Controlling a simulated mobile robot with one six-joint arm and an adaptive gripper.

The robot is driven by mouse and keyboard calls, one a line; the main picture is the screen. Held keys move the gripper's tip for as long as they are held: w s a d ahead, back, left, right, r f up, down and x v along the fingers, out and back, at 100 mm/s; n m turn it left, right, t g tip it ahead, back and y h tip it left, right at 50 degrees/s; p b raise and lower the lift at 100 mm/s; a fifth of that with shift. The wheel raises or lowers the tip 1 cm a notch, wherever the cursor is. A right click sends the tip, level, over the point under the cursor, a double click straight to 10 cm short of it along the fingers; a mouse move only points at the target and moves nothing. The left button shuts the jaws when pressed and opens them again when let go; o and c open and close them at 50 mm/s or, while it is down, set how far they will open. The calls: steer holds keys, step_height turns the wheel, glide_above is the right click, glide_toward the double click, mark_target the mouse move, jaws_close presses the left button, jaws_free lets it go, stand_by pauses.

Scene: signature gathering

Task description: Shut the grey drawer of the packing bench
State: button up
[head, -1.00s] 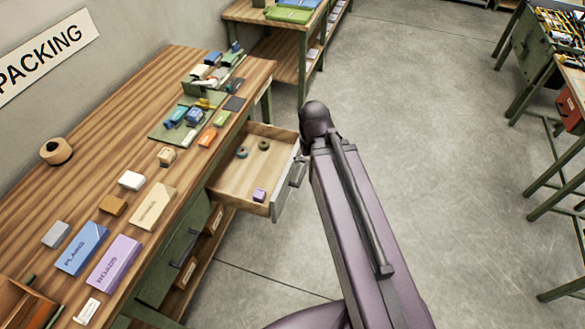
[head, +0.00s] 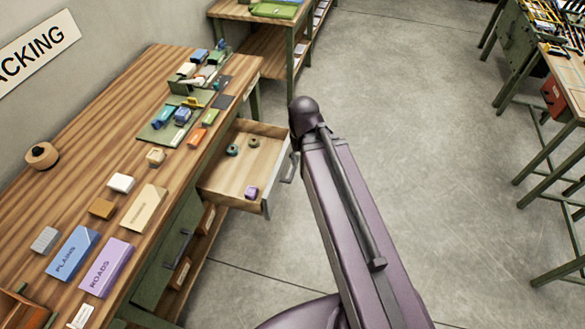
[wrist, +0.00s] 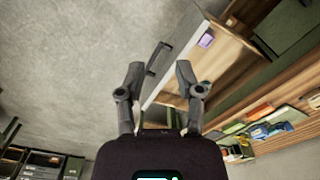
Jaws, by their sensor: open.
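The grey drawer (head: 245,172) of the packing bench (head: 105,130) is pulled out from under the bench top. Its grey front faces right and has a dark handle (head: 289,168). My gripper (wrist: 158,75) is open and empty, on the outer side of the drawer front. In the head view my arm hides the gripper.
A second, green-fronted drawer (head: 178,243) sits shut nearer along the bench. Labelled blocks, a tape roll (head: 41,155) and a green tray lie on the bench top. Another table (head: 262,14) stands behind. The floor (head: 430,150) to the right is clear up to the far benches.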

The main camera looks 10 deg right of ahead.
steer(key=shift+w+f+b, duration=0.15)
steer(key=shift+f+b, duration=0.25)
steer(key=shift+f, duration=0.2)
jaws_close()
steer(key=w+d+f+m+t+y+b, duration=0.15)
steer(key=w+f+y+b, duration=0.3)
steer(key=f+b, duration=0.8)
steer(key=w+d+f+m+t+y+b, duration=0.1)
steer(key=w+d+f+m+y+b, duration=0.25)
steer(key=f+b, duration=0.85)
steer(key=w+d+f+t+y+b, duration=0.3)
steer(key=d+b, duration=0.4)
steer(key=b, duration=0.7)
steer(key=w+d+f+m+t+y+b, duration=0.1)
steer(key=w+d+f+t+y+b, duration=0.2)
steer(key=b, duration=1.1)
steer(key=d+f+y, duration=0.1)
steer(key=d+f, duration=0.2)
steer(key=d, duration=0.1)
steer(key=shift+w+f, duration=0.15)
steer(key=shift+w, duration=0.1)
steer(key=shift+t, duration=0.25)
